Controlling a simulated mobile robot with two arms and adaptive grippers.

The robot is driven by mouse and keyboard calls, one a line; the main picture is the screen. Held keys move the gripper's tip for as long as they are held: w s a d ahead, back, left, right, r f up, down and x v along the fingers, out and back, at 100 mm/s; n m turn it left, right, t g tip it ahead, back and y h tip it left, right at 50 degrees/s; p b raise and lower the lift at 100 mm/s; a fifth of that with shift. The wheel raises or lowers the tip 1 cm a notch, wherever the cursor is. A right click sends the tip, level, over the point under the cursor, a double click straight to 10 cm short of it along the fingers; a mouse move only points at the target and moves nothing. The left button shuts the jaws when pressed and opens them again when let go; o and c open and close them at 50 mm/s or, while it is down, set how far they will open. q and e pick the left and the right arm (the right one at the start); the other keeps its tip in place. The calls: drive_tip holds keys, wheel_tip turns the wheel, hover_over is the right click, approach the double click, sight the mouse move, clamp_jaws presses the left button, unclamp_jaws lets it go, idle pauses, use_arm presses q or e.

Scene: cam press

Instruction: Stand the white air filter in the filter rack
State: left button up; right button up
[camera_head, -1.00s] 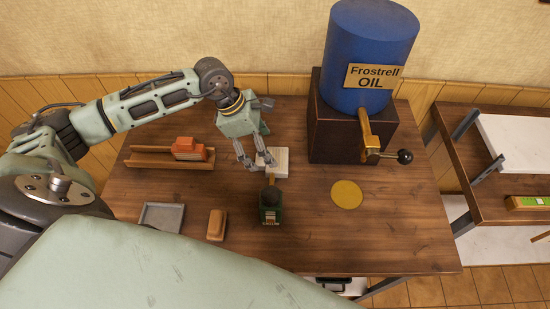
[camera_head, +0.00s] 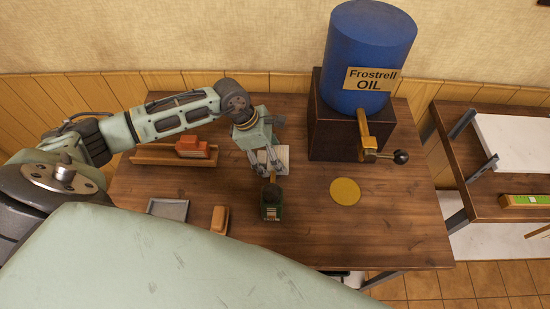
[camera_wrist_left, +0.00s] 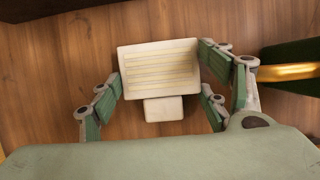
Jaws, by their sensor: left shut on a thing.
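The white air filter (camera_head: 283,153) is near the middle of the table, behind the green can. In the left wrist view its ribbed face (camera_wrist_left: 158,68) is toward the camera, with a small white block (camera_wrist_left: 163,109) below its edge. My left gripper (camera_head: 265,164) reaches down over it and is shut on it, with fingers (camera_wrist_left: 162,85) at both its sides. I cannot tell whether the filter is clear of the table. A long wooden holder (camera_head: 148,157), likely the filter rack, lies at the left back with an orange-red block (camera_head: 192,147) in it. My right gripper is out of view.
The green can (camera_head: 271,211) stands just in front of my left gripper. A grey tray (camera_head: 168,209) and a tan block (camera_head: 220,219) are at the front left. The blue oil drum (camera_head: 368,50) on its dark box and a yellow disc (camera_head: 345,191) are to the right.

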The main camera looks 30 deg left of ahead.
use_arm(q)
drive_tip(key=shift+c, duration=1.1)
